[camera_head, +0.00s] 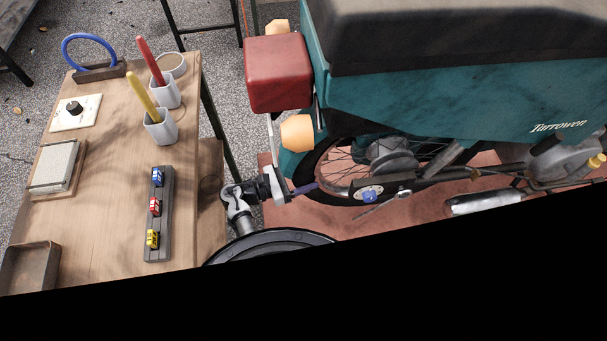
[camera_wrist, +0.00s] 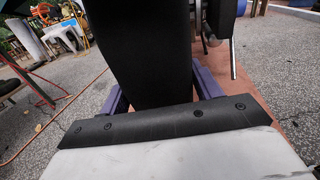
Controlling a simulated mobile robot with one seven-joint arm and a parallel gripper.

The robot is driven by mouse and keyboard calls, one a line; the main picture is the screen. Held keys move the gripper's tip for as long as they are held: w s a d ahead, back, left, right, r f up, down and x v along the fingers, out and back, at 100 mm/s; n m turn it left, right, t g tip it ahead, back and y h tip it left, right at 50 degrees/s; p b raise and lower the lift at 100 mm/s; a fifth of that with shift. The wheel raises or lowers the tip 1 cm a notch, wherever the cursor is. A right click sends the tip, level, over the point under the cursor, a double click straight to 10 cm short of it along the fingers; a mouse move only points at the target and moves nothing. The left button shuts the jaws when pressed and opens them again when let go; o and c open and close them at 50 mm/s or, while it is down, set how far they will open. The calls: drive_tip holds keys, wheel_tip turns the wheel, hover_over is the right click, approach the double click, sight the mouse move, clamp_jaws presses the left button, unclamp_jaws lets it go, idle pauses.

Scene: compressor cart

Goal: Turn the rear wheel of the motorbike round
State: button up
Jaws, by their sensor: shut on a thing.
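The teal motorbike (camera_head: 400,105) stands at the right in the head view, with a black seat and a red tail light. Its rear wheel (camera_head: 318,180) shows below the tail as a black tyre with thin spokes; the upper part is hidden by the body. My gripper (camera_head: 312,187) is at the rear of this wheel, its purple fingers on the tyre. In the wrist view, the black tyre (camera_wrist: 150,50) runs between the two purple fingers of my gripper (camera_wrist: 160,95), which is shut on it.
A wooden table (camera_head: 110,190) at the left holds white cups with red and yellow handles, a rack of small toy cars (camera_head: 157,210), a tray and a blue loop. An orange cable (camera_wrist: 60,115) lies on the speckled floor. Orange indicators (camera_head: 297,133) jut out near my gripper.

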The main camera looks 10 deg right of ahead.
wheel_tip(320, 180, up, 2)
drive_tip(key=p, duration=0.2)
drive_tip(key=shift+y+p, duration=0.3)
drive_tip(key=shift+p, duration=0.1)
drive_tip(key=r+p, duration=0.1)
drive_tip(key=p, duration=0.2)
drive_tip(key=shift+a+r+y, duration=0.15)
drive_tip(key=shift+r+y, duration=0.1)
drive_tip(key=shift+y, duration=0.15)
drive_tip(key=o, duration=1.3)
drive_tip(key=shift+o, duration=0.2)
drive_tip(key=shift+a, duration=0.1)
drive_tip(key=b+v, duration=0.2)
drive_tip(key=v, duration=1.1)
drive_tip(key=shift+a, duration=0.35)
